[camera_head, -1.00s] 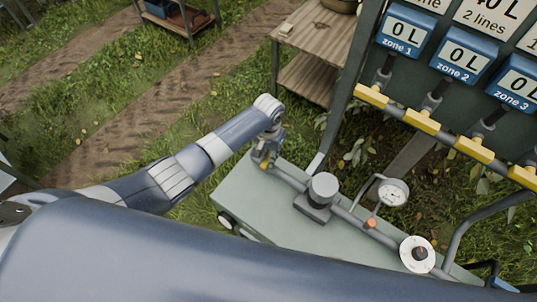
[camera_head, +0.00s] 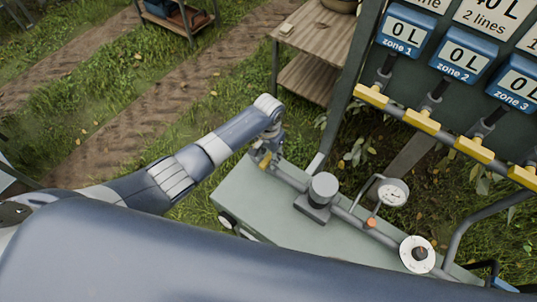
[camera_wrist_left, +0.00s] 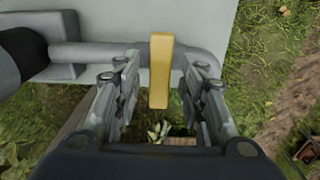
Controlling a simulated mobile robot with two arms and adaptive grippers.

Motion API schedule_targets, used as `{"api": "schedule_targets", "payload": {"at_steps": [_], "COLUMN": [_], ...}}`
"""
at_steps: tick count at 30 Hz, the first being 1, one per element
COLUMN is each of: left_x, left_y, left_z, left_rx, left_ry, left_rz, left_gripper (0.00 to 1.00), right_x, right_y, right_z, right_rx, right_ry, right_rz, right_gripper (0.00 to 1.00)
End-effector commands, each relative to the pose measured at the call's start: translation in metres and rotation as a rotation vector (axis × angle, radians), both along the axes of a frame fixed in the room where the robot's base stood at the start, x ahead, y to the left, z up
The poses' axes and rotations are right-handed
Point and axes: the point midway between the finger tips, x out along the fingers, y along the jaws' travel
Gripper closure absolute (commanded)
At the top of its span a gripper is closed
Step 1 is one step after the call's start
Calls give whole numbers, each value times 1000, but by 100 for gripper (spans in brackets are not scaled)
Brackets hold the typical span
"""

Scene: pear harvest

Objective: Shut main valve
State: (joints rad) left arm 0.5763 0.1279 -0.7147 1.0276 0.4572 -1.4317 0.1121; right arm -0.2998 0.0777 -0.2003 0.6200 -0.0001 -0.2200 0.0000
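The main valve's yellow lever (camera_wrist_left: 160,72) stands across the grey pipe (camera_wrist_left: 105,53) in the left wrist view, at about a right angle to it. In the head view the lever (camera_head: 265,160) is a small yellow piece at the pipe's far left end, partly hidden by my gripper. My left gripper (camera_head: 271,148) is at the lever. In the left wrist view its two fingers (camera_wrist_left: 160,85) are apart, one on each side of the lever, with a gap showing on both sides. My right gripper is not in view.
The pipe runs over a pale green cabinet (camera_head: 245,195) past a grey block with a round cap (camera_head: 322,187), a gauge (camera_head: 392,192) and a white dial (camera_head: 417,254). Yellow zone levers (camera_head: 421,121) hang on a panel at right. A wooden table (camera_head: 318,38) stands behind.

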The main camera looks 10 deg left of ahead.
Motion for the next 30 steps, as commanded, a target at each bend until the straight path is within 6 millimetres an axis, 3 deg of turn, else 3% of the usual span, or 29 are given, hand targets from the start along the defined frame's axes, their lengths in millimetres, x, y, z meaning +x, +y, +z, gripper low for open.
{"api": "schedule_targets", "payload": {"at_steps": [11,14,24,30], "left_x": [0,0,1,0], "left_y": [0,0,0,0], "left_z": [7,20,89,114], "left_rx": [-1,-2,-1,0], "left_ry": [0,-1,-3,-1], "left_rz": [1,1,1,0], "left_gripper": [62,62,62,62], "right_x": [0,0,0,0], "right_y": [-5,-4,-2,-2], "right_z": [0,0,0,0], "right_rx": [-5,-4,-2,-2], "right_ry": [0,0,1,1], "right_rz": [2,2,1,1], "right_gripper": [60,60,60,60]}}
